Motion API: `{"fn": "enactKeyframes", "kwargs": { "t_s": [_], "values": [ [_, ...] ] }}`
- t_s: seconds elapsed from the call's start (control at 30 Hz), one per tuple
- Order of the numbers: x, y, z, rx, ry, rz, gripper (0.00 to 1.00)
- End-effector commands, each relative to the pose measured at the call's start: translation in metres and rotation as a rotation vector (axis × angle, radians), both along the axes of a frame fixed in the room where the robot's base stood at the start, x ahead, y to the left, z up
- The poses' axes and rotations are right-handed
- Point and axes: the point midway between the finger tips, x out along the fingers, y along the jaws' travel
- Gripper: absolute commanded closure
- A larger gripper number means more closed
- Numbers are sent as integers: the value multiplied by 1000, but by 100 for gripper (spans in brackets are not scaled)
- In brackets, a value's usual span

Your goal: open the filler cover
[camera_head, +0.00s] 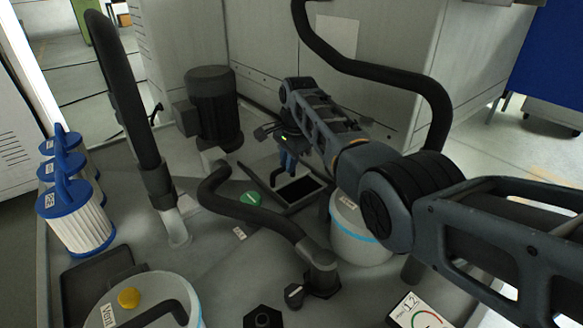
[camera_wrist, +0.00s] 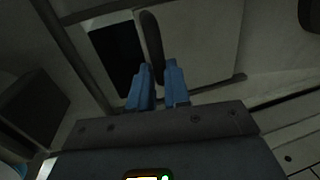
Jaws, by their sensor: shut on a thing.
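The filler cover (camera_wrist: 200,40) is a pale plate in the wrist view, with a dark upright bar-shaped handle (camera_wrist: 151,32) along its left edge. A dark rectangular opening (camera_wrist: 115,55) shows uncovered to the left of the handle. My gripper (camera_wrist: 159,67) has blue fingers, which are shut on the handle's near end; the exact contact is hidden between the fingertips. In the head view my gripper (camera_head: 287,158) points down just behind the dark opening (camera_head: 299,189), and my arm and wrist hide most of the cover there.
A dark motor (camera_head: 213,105) stands left of my gripper. A curved black pipe (camera_head: 245,208) and a white drum (camera_head: 355,235) with a blue band are nearer. Blue-capped filters (camera_head: 75,215) stand at the left. A grey cabinet wall (camera_head: 270,45) rises behind.

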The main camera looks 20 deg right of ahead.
Motion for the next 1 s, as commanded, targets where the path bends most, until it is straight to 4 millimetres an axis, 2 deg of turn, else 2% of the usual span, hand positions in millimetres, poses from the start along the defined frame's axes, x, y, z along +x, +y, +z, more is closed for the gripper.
{"fn": "enactKeyframes", "kwargs": {
  "t_s": [0.37,0.4,0.67,0.87,1.0],
  "values": [
    [3,0,0,-1,-1,1,100],
    [3,0,0,-1,0,1,82],
    [3,0,0,-1,0,0,58],
    [3,1,0,-1,-1,0,58],
    [2,0,8,0,-2,0,58]
  ]
}}
